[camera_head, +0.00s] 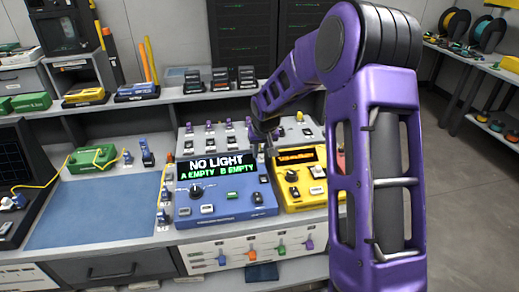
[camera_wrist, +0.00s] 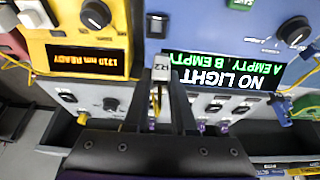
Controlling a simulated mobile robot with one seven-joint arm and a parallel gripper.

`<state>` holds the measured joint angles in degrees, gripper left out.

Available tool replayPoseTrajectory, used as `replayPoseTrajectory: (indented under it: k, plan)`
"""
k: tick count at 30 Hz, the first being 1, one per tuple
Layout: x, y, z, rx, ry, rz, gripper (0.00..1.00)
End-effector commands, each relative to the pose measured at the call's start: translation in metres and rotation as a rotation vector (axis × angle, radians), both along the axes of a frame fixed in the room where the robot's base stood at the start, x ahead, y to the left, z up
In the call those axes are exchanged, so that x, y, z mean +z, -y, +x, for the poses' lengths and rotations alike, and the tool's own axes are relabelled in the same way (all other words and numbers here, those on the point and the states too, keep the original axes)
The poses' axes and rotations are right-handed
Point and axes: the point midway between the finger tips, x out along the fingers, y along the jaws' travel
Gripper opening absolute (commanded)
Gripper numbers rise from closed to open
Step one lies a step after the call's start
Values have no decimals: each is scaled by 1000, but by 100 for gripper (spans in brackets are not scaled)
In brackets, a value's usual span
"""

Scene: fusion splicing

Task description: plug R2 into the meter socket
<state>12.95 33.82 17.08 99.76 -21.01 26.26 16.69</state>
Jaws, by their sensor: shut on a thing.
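My gripper (camera_wrist: 160,95) is shut on a small pale plug marked R2 (camera_wrist: 161,72) in the wrist view. In the head view my gripper (camera_head: 263,140) is above the back right corner of the blue meter (camera_head: 225,207), and the plug is too small to make out there. The blue meter also shows in the wrist view (camera_wrist: 205,40), upside down. Its screen (camera_head: 217,167) reads NO LIGHT, A EMPTY, B EMPTY. The plug appears apart from the meter. I cannot tell which fitting on the meter is its socket.
A yellow box (camera_head: 300,185) with an orange screen stands close right of the meter. Behind is a grey panel (camera_head: 225,140) with several purple-tipped plugs. A blue mat (camera_head: 95,212) lies left, with a green box (camera_head: 92,158) at its back edge. The mat is mostly clear.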

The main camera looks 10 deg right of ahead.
Motion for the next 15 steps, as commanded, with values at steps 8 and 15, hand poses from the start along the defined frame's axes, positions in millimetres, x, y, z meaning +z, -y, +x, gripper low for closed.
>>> replayPoseTrajectory:
  k: [8, 15]
  plan:
    - [0, 0, -4, -1, 0, 0, 0]
    - [-11, 0, -4, 0, 0, 0, 0]
